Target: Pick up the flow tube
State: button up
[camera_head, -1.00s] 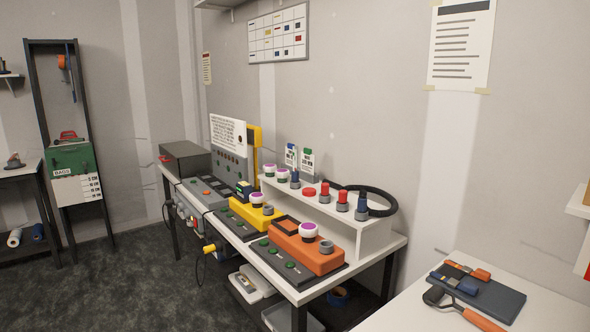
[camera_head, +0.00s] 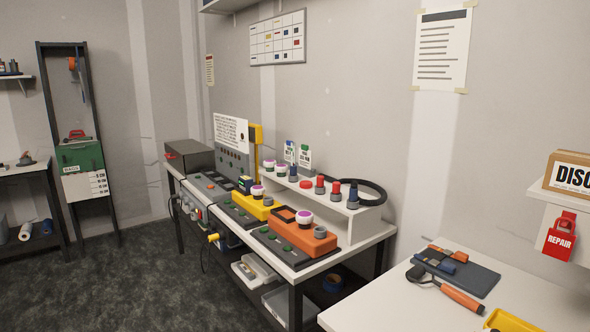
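No thing in view is marked as the flow tube. A black looped hose (camera_head: 384,194) lies on the raised white shelf of the bench, behind several small capped pieces, and may or may not be it. Small cylindrical pieces with red tops, such as the red-topped piece (camera_head: 336,187), and a dark blue-topped piece (camera_head: 353,192) stand along the shelf's front. White round pieces with purple tops (camera_head: 305,216) sit on the orange unit (camera_head: 289,239) and the yellow unit (camera_head: 243,208). My gripper is not in view.
A white side table (camera_head: 375,312) at the lower right holds a dark mat (camera_head: 479,279), an orange-handled tool (camera_head: 462,299) and part of a yellow tray (camera_head: 507,321). A red REPAIR tag (camera_head: 561,240) hangs at the right. The dark floor (camera_head: 165,285) left of the bench is open.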

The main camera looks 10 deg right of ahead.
aim_at(293, 168)
jog(key=z, duration=0.25)
jog(key=k, duration=0.7)
jog(key=u, duration=1.8)
jog(key=i, duration=2.45)
